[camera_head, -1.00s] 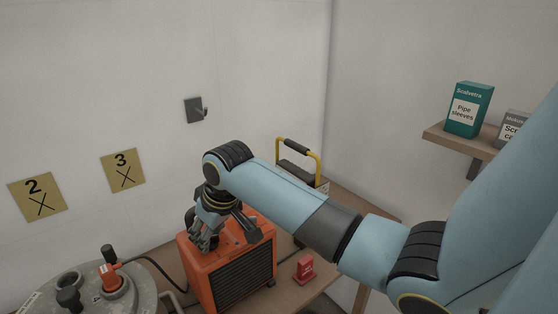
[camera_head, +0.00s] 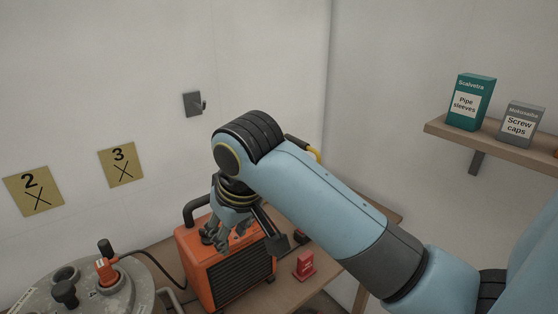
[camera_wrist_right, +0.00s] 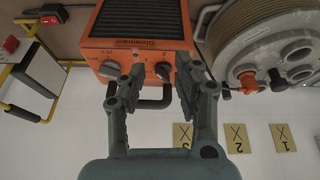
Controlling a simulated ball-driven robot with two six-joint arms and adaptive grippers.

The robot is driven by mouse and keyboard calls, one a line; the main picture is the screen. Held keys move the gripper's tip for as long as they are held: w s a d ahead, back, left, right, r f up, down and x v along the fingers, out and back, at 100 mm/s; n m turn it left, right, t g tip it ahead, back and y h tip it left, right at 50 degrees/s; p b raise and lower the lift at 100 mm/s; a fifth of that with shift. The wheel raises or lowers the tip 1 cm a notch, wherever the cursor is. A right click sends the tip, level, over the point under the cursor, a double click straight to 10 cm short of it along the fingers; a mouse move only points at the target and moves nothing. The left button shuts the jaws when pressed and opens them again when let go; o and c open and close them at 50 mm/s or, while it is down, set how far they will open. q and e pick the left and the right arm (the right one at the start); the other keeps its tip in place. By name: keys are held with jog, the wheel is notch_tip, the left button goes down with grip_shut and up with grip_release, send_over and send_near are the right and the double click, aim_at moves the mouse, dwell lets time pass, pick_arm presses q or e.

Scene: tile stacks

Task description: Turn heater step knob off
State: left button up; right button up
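The orange heater (camera_head: 228,272) stands on the wooden bench in the head view, its dark grille facing front. My right gripper (camera_head: 214,242) is over its top and hides part of it. In the right wrist view the heater (camera_wrist_right: 140,22) appears upside down. A dark knob (camera_wrist_right: 163,70) on its top panel shows between the spread fingers of my right gripper (camera_wrist_right: 150,78). A second dark knob (camera_wrist_right: 109,69) is beside the left finger. The fingers are open and hold nothing. My left gripper is not in view.
A round grey drum (camera_head: 60,292) with knobs and plugs stands left of the heater. A black handle (camera_head: 192,210) rises from the heater. A small red box-like switch (camera_head: 305,265) sits right of it.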

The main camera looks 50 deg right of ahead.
jog(key=s+f+b, duration=0.4)
jog(key=s+f, duration=0.1)
jog(key=f, duration=0.9)
jog(key=s+f+n+g+b, duration=0.1)
jog(key=s+f+b, duration=0.3)
jog(key=f, duration=1.1)
jog(key=shift+s+d+n+b, duration=0.3)
jog(key=shift+s+d+b, duration=0.05)
jog(key=shift+s, duration=0.1)
jog(key=shift+o, duration=0.4)
